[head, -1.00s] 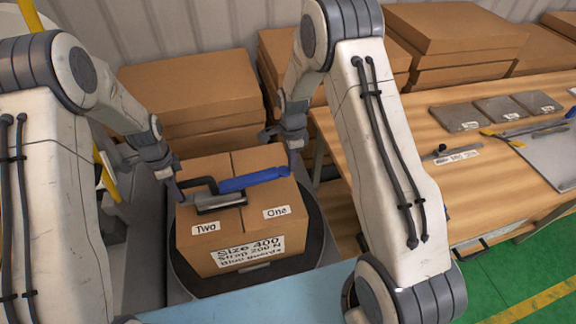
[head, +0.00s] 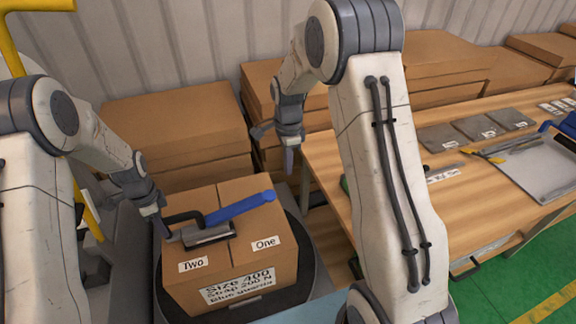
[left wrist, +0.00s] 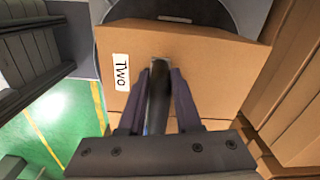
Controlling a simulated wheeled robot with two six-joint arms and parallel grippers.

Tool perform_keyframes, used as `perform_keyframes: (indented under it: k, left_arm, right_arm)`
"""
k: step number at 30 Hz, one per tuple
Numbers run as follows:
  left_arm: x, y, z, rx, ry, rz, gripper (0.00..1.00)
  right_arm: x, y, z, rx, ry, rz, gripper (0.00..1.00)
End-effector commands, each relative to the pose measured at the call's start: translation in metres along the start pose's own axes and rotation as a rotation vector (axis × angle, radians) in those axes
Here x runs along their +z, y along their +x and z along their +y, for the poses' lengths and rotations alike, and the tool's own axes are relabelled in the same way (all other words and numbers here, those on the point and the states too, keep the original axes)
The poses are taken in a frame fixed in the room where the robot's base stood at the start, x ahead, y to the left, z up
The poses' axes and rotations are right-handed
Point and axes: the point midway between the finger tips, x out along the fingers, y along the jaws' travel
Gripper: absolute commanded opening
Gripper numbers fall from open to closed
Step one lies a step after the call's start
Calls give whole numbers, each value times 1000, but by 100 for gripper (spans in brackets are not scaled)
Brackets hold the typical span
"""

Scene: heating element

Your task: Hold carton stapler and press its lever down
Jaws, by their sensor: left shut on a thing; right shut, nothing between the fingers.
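The carton stapler (head: 209,236) sits at the seam on top of the cardboard carton (head: 228,270), with a grey body, a black handle (head: 184,216) and a blue lever (head: 240,207) slanting up to the right. My left gripper (head: 165,228) is shut on the black handle at the stapler's left. In the left wrist view the handle (left wrist: 158,98) is between the fingers; the rest of the stapler is mostly hidden. My right gripper (head: 288,172) is shut and empty, above and right of the lever's free end, apart from it in the picture.
The carton stands on a dark round turntable (head: 305,262). Stacked cartons (head: 175,120) stand behind it. A wooden table (head: 420,212) to the right bears grey plates, tools and a grey tray (head: 545,172). Green floor lies at the lower right.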

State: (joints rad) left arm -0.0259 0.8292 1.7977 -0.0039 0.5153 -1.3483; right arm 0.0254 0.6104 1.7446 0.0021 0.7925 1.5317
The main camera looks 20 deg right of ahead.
Motion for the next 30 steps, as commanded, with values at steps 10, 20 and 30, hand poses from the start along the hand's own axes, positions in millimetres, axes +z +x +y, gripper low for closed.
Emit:
perform_keyframes:
  k: [10,20,30]
  left_arm:
    - [0,-2,-1,-4,-2,2,44]
    - [0,-1,-1,-2,-1,1,68]
    - [0,-42,-2,-8,-1,2,68]
  right_arm:
    - [0,0,0,0,0,0,0]
    - [0,0,0,0,0,0,0]
    - [0,0,0,0,0,0,0]
